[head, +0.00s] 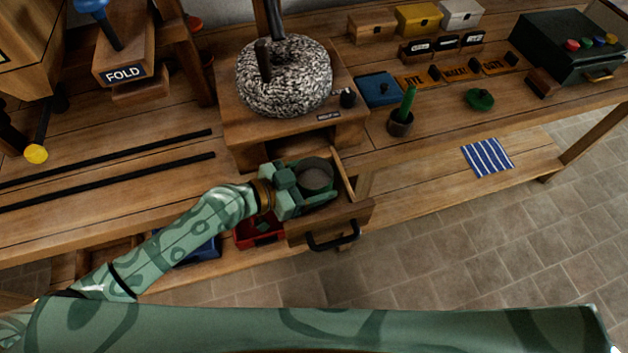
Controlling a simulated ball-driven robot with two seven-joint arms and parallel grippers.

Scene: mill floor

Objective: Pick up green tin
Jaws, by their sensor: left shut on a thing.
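A round, dark green tin (318,176) with a grey-brown top shows at the open drawer (352,217) under the millstone stand. My left gripper (306,188) reaches in from the left and is shut on the tin. The fingers cover part of the tin's side, and its underside is hidden. I cannot tell whether it rests in the drawer or is just above it. My right gripper is not in view.
The millstone (284,92) stands on its wooden stand (240,122) just behind the gripper. On the bench are a dark cup (400,127) with a green handle, a green lid (479,99) and a blue box (378,89). A red tray (258,232) sits left of the drawer.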

